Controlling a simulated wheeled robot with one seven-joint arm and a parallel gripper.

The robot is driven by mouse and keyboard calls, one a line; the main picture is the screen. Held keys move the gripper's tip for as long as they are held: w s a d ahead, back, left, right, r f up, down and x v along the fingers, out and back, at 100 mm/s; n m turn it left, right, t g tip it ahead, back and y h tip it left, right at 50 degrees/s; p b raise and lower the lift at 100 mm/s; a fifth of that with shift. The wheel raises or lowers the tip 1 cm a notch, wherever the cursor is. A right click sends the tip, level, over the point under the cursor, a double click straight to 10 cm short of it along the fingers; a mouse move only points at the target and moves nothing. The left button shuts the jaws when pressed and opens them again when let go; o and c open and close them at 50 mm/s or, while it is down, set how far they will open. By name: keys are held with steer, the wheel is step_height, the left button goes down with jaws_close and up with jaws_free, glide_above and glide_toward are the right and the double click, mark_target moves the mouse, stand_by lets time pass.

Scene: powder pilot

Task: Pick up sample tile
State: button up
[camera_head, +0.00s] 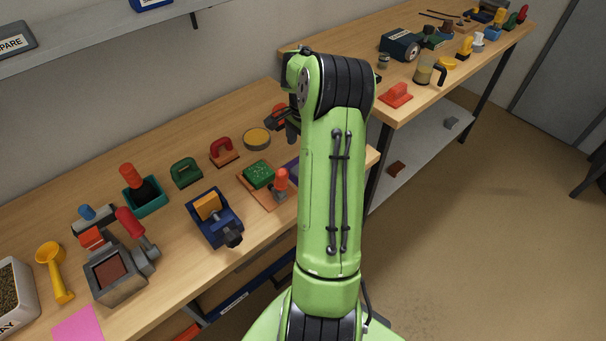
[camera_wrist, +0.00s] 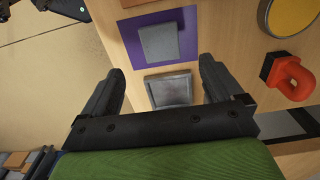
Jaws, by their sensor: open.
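A grey square tile (camera_wrist: 159,43) lies on a purple mat (camera_wrist: 190,36) in the wrist view. A second grey square piece with a raised rim (camera_wrist: 169,89) lies on the wood just below the mat; I cannot tell whether it is a shallow tray or another tile. My gripper (camera_wrist: 162,68) is open above the table, its fingers apart to either side of the rimmed piece, holding nothing. The grey tile is beyond the fingertips. In the head view my arm hides most of this spot; a sliver of the purple mat (camera_head: 291,169) shows beside it.
An orange handled piece (camera_wrist: 288,76) and a yellow disc (camera_wrist: 291,14) lie right of the fingers in the wrist view. In the head view, a green board (camera_head: 258,175) and a blue vise (camera_head: 214,218) stand left of my arm. The table edge is close by.

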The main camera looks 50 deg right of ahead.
step_height(320, 180, down, 9)
steer(key=shift+r+b, duration=0.2)
steer(key=shift+b, duration=0.9)
steer(key=shift+r, duration=0.15)
steer(key=shift+c, duration=0.2)
steer(key=c, duration=1.2)
steer(key=shift+o, duration=0.2)
step_height(320, 180, up, 10)
steer(key=p, duration=0.3)
steer(key=shift+w, duration=0.1)
steer(key=w+a+r+n+p, duration=0.1)
steer(key=w+a+r+n, duration=0.2)
steer(key=a, duration=0.8)
steer(key=w+a+r+n+p, duration=0.2)
steer(key=a+n, duration=0.6)
steer(key=a, duration=0.4)
steer(key=w+a+r+n+p, duration=0.2)
steer(key=w+a+n, duration=0.4)
steer(key=a, duration=0.6)
steer(key=shift+r, duration=0.9)
